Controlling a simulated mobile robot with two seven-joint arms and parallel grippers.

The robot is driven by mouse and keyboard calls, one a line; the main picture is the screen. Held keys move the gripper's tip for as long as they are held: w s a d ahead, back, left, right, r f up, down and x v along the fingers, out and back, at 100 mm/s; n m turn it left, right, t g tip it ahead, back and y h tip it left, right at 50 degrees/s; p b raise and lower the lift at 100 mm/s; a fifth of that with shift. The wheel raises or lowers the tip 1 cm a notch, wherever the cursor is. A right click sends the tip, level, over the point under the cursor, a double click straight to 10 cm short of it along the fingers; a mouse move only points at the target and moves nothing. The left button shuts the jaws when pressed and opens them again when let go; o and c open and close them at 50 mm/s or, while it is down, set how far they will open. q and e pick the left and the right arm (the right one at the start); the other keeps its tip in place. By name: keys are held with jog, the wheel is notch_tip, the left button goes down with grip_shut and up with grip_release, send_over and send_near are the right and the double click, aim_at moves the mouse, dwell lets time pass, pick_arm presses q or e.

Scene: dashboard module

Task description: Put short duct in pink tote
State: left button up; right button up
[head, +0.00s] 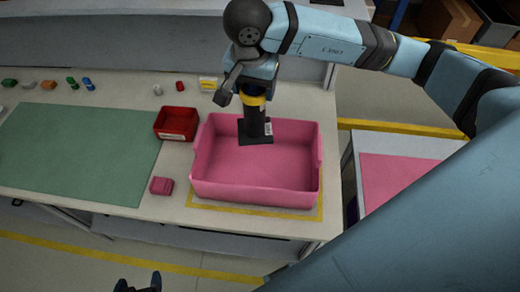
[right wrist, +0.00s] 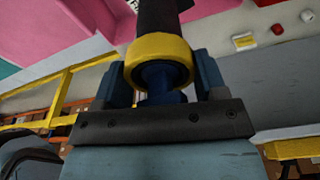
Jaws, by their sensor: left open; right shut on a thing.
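The short duct (head: 255,122) is a black piece with a square flange at its lower end, a yellow ring (right wrist: 160,48) near its top and a small white label. My right gripper (head: 254,88) is shut on its ringed upper end and holds it upright over the back part of the pink tote (head: 258,196). The flange overlaps the tote's back wall and floor; I cannot tell if it touches the floor. The rest of the tote looks empty. My left gripper (head: 138,284) is open and empty at the bottom edge of the head view, away from the bench.
A red bin (head: 176,136) and a small pink block (head: 161,186) stand left of the tote. A green mat (head: 75,150) covers the left bench. Several small parts and a yellow-and-white box (head: 208,84) line the back.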

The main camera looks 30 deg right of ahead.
jog(key=m, duration=0.4)
jog(key=m+b, duration=0.1)
jog(key=m, duration=0.1)
jog(key=shift+s+a+r+g, duration=0.25)
jog(key=shift+s+a+g, duration=0.15)
jog(key=m, duration=0.3)
jog(key=shift+s+a+r+m+g+b, duration=0.1)
jog(key=shift+s+r+m+g+b, duration=0.1)
jog(key=shift+s+m+g+b, duration=0.15)
jog(key=m, duration=0.3)
jog(key=s+m+b, duration=0.1)
jog(key=m, duration=0.1)
jog(key=shift+a+r+m+g, duration=0.15)
jog(key=shift+r+m+g, duration=0.1)
jog(key=shift+r+g, duration=0.1)
jog(key=m+b, duration=0.1)
jog(key=m, duration=0.4)
send_near(255, 142)
jog(key=shift+g+y, duration=0.3)
jog(key=f, duration=0.3)
jog(key=d+f, duration=0.1)
jog(key=f, duration=0.1)
jog(key=s+f+p, duration=0.1)
jog(key=f, duration=0.2)
jog(key=shift+s+d+f, duration=0.1)
jog(key=shift+d+f, duration=0.15)
jog(key=shift+f, duration=0.1)
notch_tip(255, 142, down, 4)
jog(key=shift+f, duration=0.1)
